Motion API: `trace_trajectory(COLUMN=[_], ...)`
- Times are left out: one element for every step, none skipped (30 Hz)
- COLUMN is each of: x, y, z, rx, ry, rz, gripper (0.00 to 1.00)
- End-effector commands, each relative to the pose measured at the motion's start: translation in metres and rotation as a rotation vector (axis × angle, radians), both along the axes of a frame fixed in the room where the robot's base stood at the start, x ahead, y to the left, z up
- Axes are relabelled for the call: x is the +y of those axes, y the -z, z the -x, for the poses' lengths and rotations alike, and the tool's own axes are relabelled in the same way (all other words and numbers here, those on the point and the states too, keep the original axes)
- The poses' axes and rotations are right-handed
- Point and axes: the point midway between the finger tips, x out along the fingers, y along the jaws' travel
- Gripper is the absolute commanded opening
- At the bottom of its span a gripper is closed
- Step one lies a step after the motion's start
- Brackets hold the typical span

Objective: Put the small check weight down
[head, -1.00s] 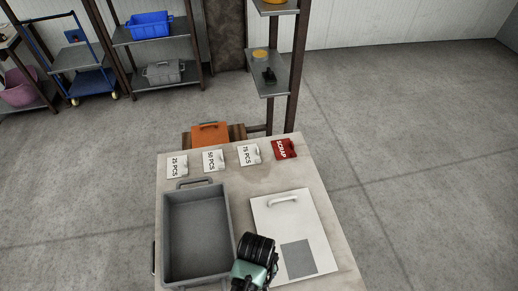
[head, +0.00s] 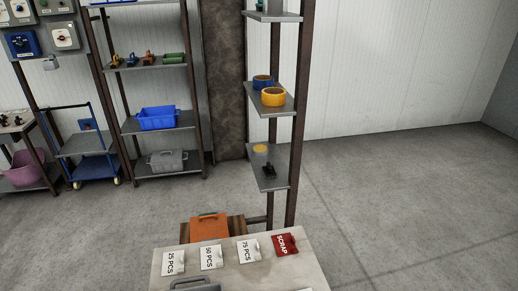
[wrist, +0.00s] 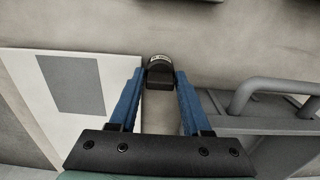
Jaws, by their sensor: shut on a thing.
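The small check weight (wrist: 160,74) is a dark, rounded block with a small pale label. My gripper (wrist: 159,82) is shut on it, with one blue finger on each side of the weight. In the wrist view the weight is over the bare tabletop, between the white board and the grey tray; I cannot tell its height. The white board (wrist: 28,66) with a grey square (wrist: 71,85) is at the left. My gripper and the weight are not in the head view.
The grey tray (wrist: 222,125) with its bar handle stands at the right in the wrist view. White count cards (head: 211,257) and a red SCRAP card (head: 286,244) lie on the table (head: 225,276). An orange bin (head: 209,227) and a shelf rack (head: 268,176) stand beyond.

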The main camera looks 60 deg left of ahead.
Motion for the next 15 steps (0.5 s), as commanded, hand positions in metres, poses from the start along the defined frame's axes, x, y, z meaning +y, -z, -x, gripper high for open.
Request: trace_trajectory(x=[0.0000, 0.0000, 0.0000, 0.0000, 0.0000, 0.0000, 0.0000, -0.0001, 0.0003, 0.0003, 0.0003, 0.0003, 0.0003, 0.0003, 0.0003], y=[-0.0001, -0.0001, -0.0001, -0.0001, -0.0001, -0.0001, -0.0001, -0.0001, -0.0006, -0.0006, -0.0006, -0.0006, -0.0006, -0.0006, -0.0008], z=[0.0001, 0.0001, 0.0001, 0.0001, 0.0001, 0.0000, 0.0000, 0.0000, -0.0004, -0.0004, -0.0004, -0.0004, -0.0004, -0.0003, -0.0004], rx=[0.000, 0.000, 0.000, 0.000, 0.000, 0.000, 0.000, 0.000, -0.001, -0.001, -0.001, -0.001, -0.001, -0.001, -0.001], ry=[0.000, 0.000, 0.000, 0.000, 0.000, 0.000, 0.000, 0.000, 0.000, 0.000, 0.000, 0.000, 0.000, 0.000, 0.000], rz=[0.000, 0.000, 0.000, 0.000, 0.000, 0.000, 0.000, 0.000, -0.001, -0.001, -0.001, -0.001, -0.001, -0.001, -0.001], gripper=[0.20, 0.15, 0.08, 0.02, 0.00, 0.00, 0.00, 0.00, 0.00, 0.00, 0.00, 0.00, 0.00, 0.00, 0.00])
